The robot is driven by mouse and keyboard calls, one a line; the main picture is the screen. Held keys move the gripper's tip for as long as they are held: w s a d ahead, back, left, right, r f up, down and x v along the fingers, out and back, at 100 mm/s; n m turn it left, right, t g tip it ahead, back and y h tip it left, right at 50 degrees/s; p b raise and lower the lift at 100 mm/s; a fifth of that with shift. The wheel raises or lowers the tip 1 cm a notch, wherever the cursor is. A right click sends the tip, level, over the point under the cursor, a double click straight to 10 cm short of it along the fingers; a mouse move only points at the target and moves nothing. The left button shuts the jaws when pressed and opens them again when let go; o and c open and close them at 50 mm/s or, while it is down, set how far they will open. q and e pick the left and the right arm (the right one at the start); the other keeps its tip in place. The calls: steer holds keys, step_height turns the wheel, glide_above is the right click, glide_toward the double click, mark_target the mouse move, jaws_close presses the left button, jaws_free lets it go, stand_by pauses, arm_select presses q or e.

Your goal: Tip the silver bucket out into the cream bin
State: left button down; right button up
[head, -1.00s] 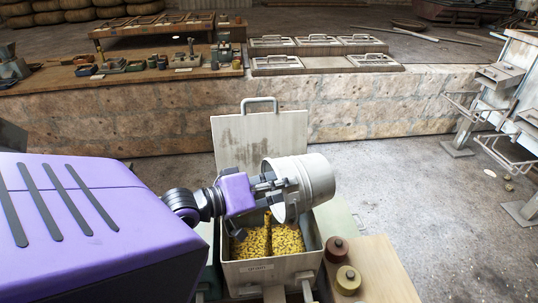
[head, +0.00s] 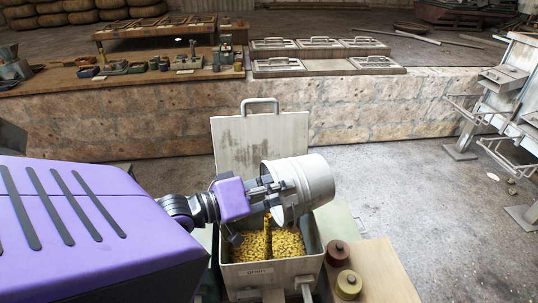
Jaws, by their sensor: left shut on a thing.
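The silver bucket (head: 314,181) is tipped on its side above the cream bin (head: 272,277), its mouth facing lower left. My left gripper (head: 277,190) is shut on the bucket near its mouth. A narrow stream of yellow grain (head: 267,222) falls from the mouth into the bin. The bin is open, with its lid (head: 262,142) standing upright behind it, and yellow pieces cover its inside. The bucket's inside is mostly hidden. My right gripper is not in view.
A reddish-brown round weight (head: 338,252) and an olive one (head: 348,284) stand on a wooden board right of the bin. A low stone wall (head: 400,112) runs behind. A grey metal rack (head: 500,95) stands at the right. Floor between is clear.

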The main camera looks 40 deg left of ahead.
arm_select(q)
steer(key=shift+s+r, duration=0.1)
steer(key=shift+s, duration=0.1)
steer(key=shift+w, duration=0.1)
steer(key=shift+a, duration=0.1)
steer(key=shift+t, duration=0.3)
steer(key=shift+s+b, duration=0.3)
steer(key=shift+s, duration=0.05)
steer(key=shift+w+r+p, duration=0.35)
steer(key=shift+r+p, duration=0.05)
steer(key=shift+w+f, duration=0.25)
steer(key=shift+f, duration=0.25)
steer(key=shift+s, duration=0.45)
steer(key=shift+w+b, duration=0.1)
steer(key=shift+b, duration=0.2)
